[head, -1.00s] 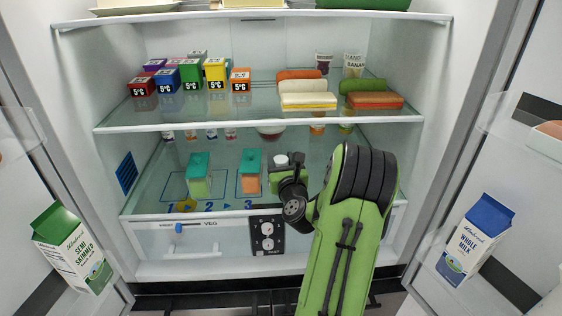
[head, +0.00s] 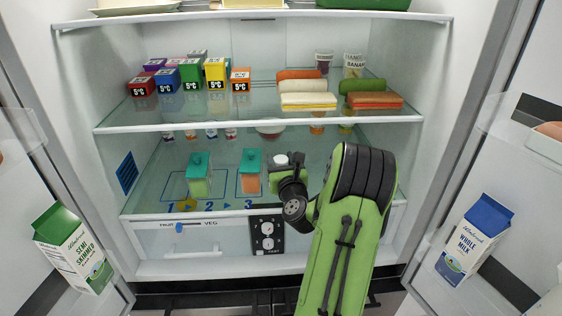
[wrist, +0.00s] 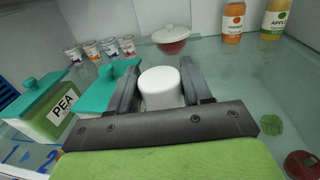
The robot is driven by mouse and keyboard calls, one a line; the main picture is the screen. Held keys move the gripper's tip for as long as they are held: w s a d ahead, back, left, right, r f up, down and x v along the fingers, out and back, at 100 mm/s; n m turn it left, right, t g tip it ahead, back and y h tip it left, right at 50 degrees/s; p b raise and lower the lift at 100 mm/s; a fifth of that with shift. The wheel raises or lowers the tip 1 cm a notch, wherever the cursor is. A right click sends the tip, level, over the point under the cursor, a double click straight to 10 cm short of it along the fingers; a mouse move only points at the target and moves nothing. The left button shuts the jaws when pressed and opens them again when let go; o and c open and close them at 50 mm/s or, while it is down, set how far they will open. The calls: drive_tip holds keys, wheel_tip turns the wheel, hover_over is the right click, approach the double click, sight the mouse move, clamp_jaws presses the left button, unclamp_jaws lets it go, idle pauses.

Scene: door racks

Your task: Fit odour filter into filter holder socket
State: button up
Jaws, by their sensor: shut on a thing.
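A white, round-topped cylinder, which looks like the odour filter (wrist: 160,86), stands between the two dark fingers of my gripper (wrist: 163,92) in the wrist view. The gripper is shut on it. In the head view my gripper (head: 282,171) is over the lower glass shelf, just right of the orange box with a teal lid (head: 251,172). The white top of the filter (head: 281,159) shows there beside the dark wrist. The filter's lower part is hidden by the gripper. I cannot make out the filter holder socket for certain in either view.
Teal-lidded boxes, one labelled PEA (wrist: 52,108), stand close left of the gripper. A red bowl with a white lid (wrist: 171,38) and bottles (wrist: 233,22) stand behind. The glass shelf above (head: 260,124) limits height. A red round thing (wrist: 302,163) lies at right.

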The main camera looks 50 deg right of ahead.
drive_tip(key=shift+f, duration=0.1)
idle(0.3)
drive_tip(key=shift+f+b, duration=0.35)
drive_tip(key=shift+f+b, duration=1.4)
drive_tip(key=shift+f, duration=0.15)
drive_tip(key=o, duration=1.1)
drive_tip(key=shift+r, duration=0.1)
drive_tip(key=shift+s, duration=0.1)
drive_tip(key=shift+b+v, duration=7.1)
drive_tip(key=shift+v, duration=0.7)
